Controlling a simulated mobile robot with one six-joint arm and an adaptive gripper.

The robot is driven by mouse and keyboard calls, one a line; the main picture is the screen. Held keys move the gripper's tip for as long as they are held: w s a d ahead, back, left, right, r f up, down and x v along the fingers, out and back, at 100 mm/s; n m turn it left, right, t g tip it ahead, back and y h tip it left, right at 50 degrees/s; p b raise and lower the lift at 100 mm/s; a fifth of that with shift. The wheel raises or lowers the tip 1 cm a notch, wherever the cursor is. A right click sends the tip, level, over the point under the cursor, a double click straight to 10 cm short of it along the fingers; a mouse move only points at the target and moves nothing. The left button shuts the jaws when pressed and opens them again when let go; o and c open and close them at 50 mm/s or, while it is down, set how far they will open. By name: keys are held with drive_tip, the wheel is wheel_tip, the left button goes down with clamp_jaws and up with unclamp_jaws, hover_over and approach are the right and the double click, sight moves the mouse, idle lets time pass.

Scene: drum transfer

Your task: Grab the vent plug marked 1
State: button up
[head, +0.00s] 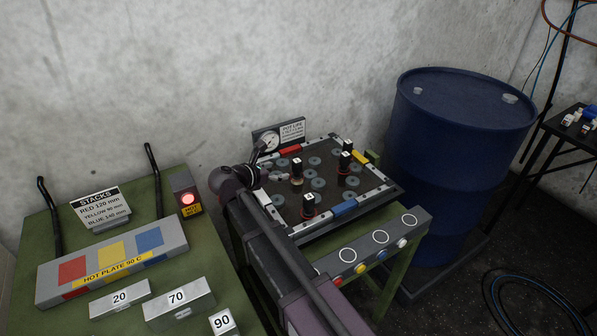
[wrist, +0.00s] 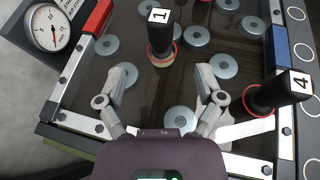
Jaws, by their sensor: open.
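The vent plug marked 1 (wrist: 160,35) is a black upright post with a white label on top and a reddish ring at its base. It stands on the dark plate of the framed tray, just beyond my fingertips in the wrist view. In the head view the same plug (head: 297,168) stands near the tray's middle, right of my gripper. My gripper (wrist: 163,78) is open and empty, its two fingers spread apart, with the plug roughly in line with the gap. The plug marked 4 (wrist: 272,95) stands to the right of my right finger.
Several grey discs (wrist: 196,36) lie around the plug on the tray. A blue drum (head: 455,130) stands right of the tray, a hot plate (head: 112,262) left.

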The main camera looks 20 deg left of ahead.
sight(293, 167)
drive_tip(key=shift+b+x, duration=0.5)
drive_tip(key=shift+x, duration=1.45)
drive_tip(key=shift+b+x, duration=0.85)
drive_tip(key=shift+x, duration=1.75)
clamp_jaws()
